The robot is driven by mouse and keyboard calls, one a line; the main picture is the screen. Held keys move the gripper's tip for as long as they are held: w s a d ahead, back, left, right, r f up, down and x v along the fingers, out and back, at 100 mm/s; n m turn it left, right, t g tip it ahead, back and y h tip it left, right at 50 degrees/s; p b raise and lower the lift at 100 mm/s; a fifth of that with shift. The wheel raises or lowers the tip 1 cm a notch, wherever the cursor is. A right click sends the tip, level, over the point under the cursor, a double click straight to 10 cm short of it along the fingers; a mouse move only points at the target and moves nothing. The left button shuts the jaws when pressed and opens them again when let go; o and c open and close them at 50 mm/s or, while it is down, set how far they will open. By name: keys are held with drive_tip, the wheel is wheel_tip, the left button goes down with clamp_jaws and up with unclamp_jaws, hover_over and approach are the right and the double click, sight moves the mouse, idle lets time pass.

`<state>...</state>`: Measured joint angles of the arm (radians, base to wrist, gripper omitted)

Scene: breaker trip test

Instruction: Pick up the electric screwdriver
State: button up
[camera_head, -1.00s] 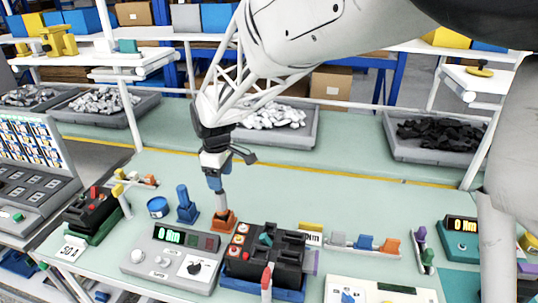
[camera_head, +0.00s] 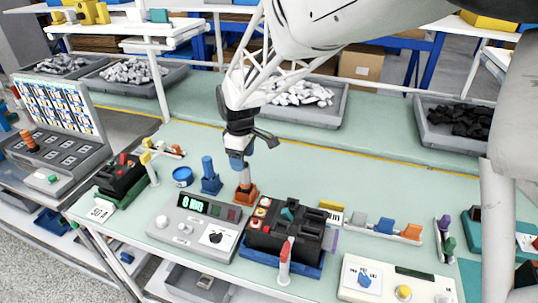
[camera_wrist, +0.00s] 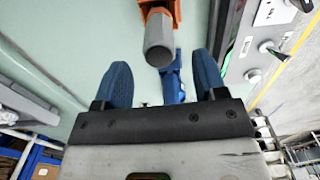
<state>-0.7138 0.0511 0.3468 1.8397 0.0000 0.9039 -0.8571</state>
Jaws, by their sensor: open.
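The electric screwdriver (camera_head: 244,179) appears to be the grey cylinder standing upright in an orange holder (camera_head: 246,194) on the bench. In the wrist view the grey end of the screwdriver (camera_wrist: 159,42) points toward me, with part of the orange holder behind it. My gripper (camera_head: 237,162) is directly above it, its blue fingers at the tool's upper end. In the wrist view my gripper (camera_wrist: 160,62) is open, with the grey end between the fingertips and a gap on each side. Head-view contact is too small to tell.
A blue upright piece (camera_head: 210,178) and a blue round container (camera_head: 182,176) stand left of the holder. A grey meter box (camera_head: 190,229) and a black breaker block (camera_head: 287,235) sit in front. The green bench (camera_head: 330,170) behind is clear.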

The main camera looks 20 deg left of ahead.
sight(245, 182)
drive_tip(key=shift+d+f, duration=0.1)
drive_tip(key=shift+f, duration=2.5)
drive_tip(key=c, duration=1)
